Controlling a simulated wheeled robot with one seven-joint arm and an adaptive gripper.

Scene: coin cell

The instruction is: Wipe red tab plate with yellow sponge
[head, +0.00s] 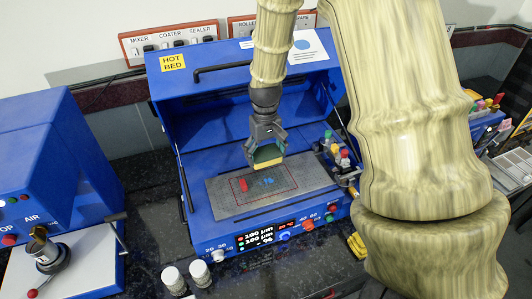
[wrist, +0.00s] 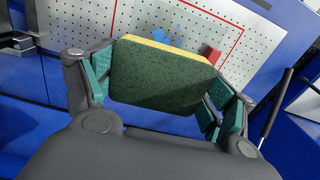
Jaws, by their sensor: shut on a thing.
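My gripper (head: 266,148) is shut on the sponge (head: 267,155), which has a yellow layer and a dark green layer. In the wrist view the sponge (wrist: 160,78) sits between the finger pads of my gripper (wrist: 160,88), green side toward the camera. The gripper hangs above the perforated plate (head: 227,205) of the blue hot bed machine. A red tab (head: 243,185) stands on the plate, left of the gripper; it also shows in the wrist view (wrist: 211,54). Blue marks (head: 264,181) lie on the plate inside a red outline, partly hidden by the sponge in the wrist view.
The blue lid (head: 215,85) stands open behind the plate. Small valves with coloured knobs (head: 340,155) stand at the plate's right. Two white-capped jars (head: 199,270) stand in front. A blue press (head: 45,165) is at the left. A yellow object (head: 357,246) lies at the front right.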

